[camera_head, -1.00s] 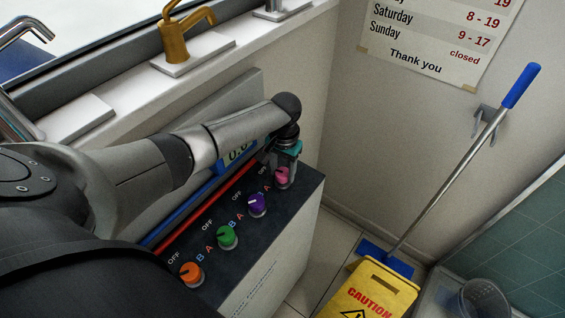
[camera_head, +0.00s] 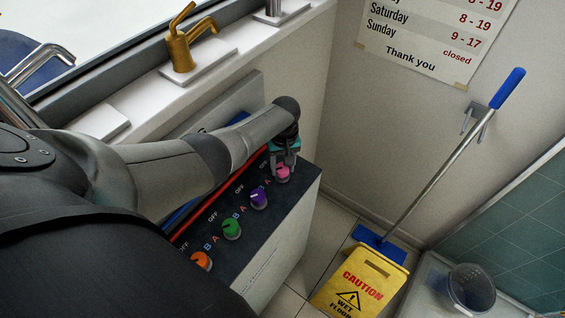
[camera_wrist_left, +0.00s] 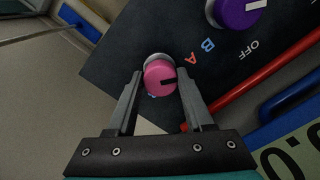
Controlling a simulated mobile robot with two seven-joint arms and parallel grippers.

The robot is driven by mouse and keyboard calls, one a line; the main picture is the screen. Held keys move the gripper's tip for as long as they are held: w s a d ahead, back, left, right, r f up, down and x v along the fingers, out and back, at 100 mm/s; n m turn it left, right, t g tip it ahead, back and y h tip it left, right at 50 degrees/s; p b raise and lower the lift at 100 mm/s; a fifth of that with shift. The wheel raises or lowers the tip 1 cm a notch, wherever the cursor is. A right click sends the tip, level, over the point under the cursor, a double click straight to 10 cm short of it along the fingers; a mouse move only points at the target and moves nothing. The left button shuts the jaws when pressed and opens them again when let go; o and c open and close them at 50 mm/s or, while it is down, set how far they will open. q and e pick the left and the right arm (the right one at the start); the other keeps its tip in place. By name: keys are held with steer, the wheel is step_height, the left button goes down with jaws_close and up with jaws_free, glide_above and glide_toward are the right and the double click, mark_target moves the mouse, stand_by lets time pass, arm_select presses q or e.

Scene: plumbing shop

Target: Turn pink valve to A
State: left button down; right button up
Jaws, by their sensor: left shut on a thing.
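The pink valve (camera_head: 283,173) is a round knob at the far right end of a row of knobs on a dark panel (camera_head: 245,222). In the head view my left gripper (camera_head: 283,162) comes down over the valve from above. My right gripper is not in view.
Purple (camera_head: 259,197), green (camera_head: 231,229) and orange (camera_head: 201,261) valves share the panel, with OFF, A and B labels. A red pipe (camera_wrist_left: 265,80) runs behind the knobs. A yellow caution sign (camera_head: 362,284) and a mop (camera_head: 440,170) stand to the right.

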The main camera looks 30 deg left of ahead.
mark_target(283, 167)
arm_select(q)
steer(key=shift+n, duration=0.3)
steer(key=shift+c, duration=1.4)
jaws_free()
steer(key=shift+r, duration=0.35)
step_height(283, 167, up, 7)
steer(key=p, duration=0.3)
steer(key=shift+w+f, duration=0.1)
steer(key=shift+f, duration=0.05)
step_height(283, 167, up, 8)
steer(key=shift+d, duration=0.15)
